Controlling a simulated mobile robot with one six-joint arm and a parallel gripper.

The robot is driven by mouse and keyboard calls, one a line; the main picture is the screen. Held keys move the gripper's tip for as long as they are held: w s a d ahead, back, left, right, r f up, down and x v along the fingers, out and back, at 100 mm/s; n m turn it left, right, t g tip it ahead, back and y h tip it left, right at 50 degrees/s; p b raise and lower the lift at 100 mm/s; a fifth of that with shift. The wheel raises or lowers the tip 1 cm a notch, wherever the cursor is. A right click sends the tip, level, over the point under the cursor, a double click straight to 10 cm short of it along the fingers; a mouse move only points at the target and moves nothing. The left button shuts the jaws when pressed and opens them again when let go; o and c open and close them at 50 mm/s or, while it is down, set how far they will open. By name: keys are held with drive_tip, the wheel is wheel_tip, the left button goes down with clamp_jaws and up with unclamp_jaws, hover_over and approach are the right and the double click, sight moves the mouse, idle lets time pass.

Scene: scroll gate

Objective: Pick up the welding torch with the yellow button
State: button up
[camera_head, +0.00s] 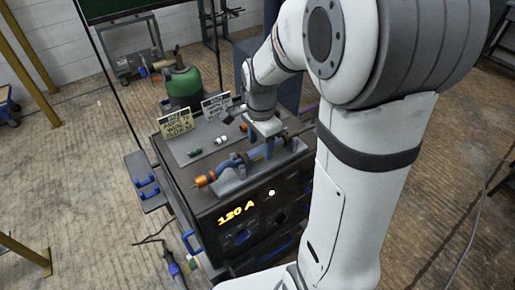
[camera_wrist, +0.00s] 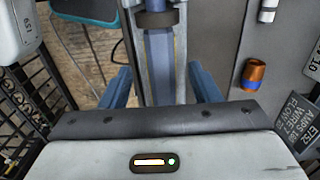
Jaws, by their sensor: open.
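A welding torch (camera_head: 205,180) with an orange nozzle and a blue body lies along the front of the dark machine's top, in a grey holder (camera_head: 232,186). My gripper (camera_head: 267,150) points down over the right part of it. In the wrist view, my gripper (camera_wrist: 159,70) is open, with one blue finger on each side of a blue torch handle (camera_wrist: 160,50) that has a dark collar. I cannot tell whether the fingers touch the handle. I cannot make out a yellow button; the gripper body hides part of the handle.
The machine (camera_head: 195,208) shows "120 A" on its front. Behind the torch stand a yellow card (camera_head: 175,123) and a white card (camera_head: 216,105), with small white and dark parts lying near them. A green cylinder (camera_head: 184,85) stands behind the machine.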

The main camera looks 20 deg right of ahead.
drive_tip(key=shift+f, duration=0.65)
drive_tip(key=shift+c, duration=0.5)
drive_tip(key=c, duration=1.1)
